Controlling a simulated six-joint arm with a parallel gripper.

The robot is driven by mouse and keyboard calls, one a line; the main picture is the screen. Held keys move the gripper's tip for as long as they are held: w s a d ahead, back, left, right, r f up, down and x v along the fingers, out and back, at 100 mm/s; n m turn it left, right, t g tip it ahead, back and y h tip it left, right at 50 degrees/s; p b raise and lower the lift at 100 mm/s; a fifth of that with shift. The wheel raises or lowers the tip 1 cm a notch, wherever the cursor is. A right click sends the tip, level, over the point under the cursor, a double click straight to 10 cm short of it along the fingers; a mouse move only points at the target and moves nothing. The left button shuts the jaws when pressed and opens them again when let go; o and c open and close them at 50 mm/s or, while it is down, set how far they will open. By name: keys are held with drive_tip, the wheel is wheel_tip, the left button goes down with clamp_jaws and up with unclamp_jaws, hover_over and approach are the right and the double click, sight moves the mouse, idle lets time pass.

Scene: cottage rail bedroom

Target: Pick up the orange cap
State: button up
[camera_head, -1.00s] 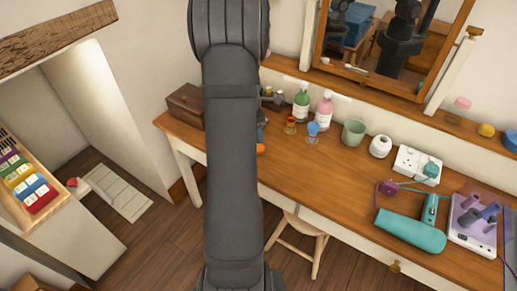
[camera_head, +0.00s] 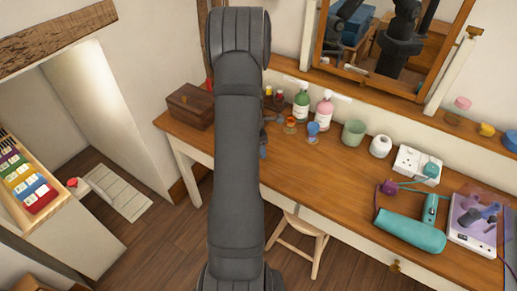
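My arm hangs down over the left part of the wooden dressing table (camera_head: 330,183) and hides much of what lies behind it. A small dark blue-grey part, probably of my gripper (camera_head: 263,151), shows just right of the arm, low over the tabletop. Its fingers are mostly hidden, so I cannot tell whether it is open or holds anything. I cannot make out the orange cap for certain. A small orange-red item (camera_head: 289,121) stands on the table right of the arm, beside a blue one (camera_head: 313,129).
Green (camera_head: 301,105) and pink (camera_head: 324,112) pump bottles, a green cup (camera_head: 353,132) and a white round jar (camera_head: 380,146) stand along the back. A brown box (camera_head: 190,106) is at the left. The middle front tabletop is clear.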

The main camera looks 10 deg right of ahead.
drive_tip(key=c, duration=1.1)
drive_tip(key=shift+o, duration=0.2)
drive_tip(key=shift+r, duration=0.5)
drive_tip(key=r, duration=0.3)
drive_tip(key=shift+s+d+r, duration=0.35)
drive_tip(key=shift+d+r, duration=0.05)
drive_tip(key=s+d+r, duration=0.6)
drive_tip(key=s+d, duration=0.1)
drive_tip(key=w+d, duration=0.3)
drive_tip(key=w, duration=0.5)
drive_tip(key=w+d+r, duration=0.1)
drive_tip(key=w+d, duration=0.3)
drive_tip(key=w, duration=0.4)
drive_tip(key=shift+d+r, duration=0.2)
drive_tip(key=shift+r, duration=0.1)
